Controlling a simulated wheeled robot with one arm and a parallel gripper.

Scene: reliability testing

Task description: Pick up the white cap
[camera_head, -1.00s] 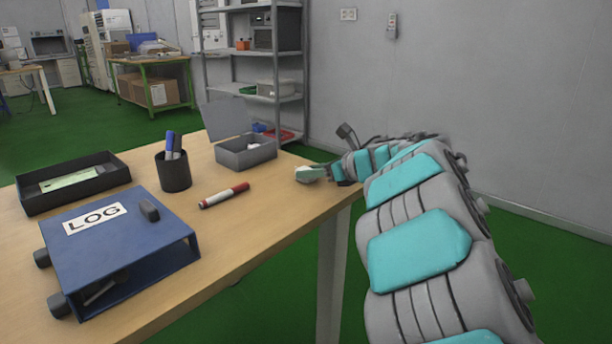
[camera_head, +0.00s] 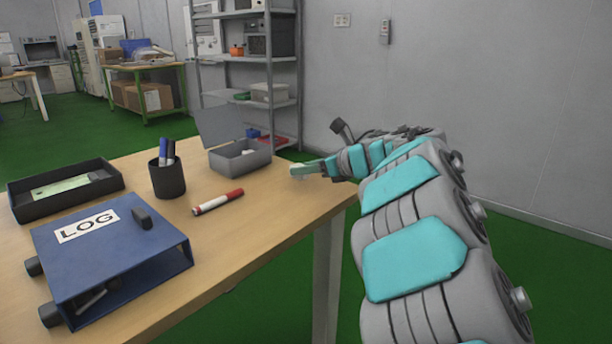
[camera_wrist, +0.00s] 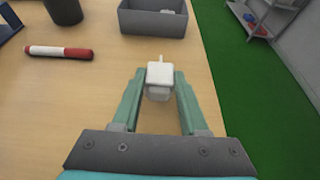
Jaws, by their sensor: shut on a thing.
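The white cap (camera_wrist: 159,78) is a small pale block with a narrow tip at its far side. In the wrist view it sits between the fingertips of my gripper (camera_wrist: 159,88). The two teal fingers are closed against its sides. In the head view, my gripper (camera_head: 305,169) is at the right part of the table, and the cap (camera_head: 296,170) shows only as a small pale patch at its tip. I cannot tell whether the cap touches the table.
A red and white marker (camera_head: 218,202) lies on the table (camera_head: 245,230). A grey open box (camera_head: 240,158) stands beyond the gripper. A black pen cup (camera_head: 168,180), blue LOG binder (camera_head: 105,245) and black tray (camera_head: 65,187) are to the left. The table's right edge is close.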

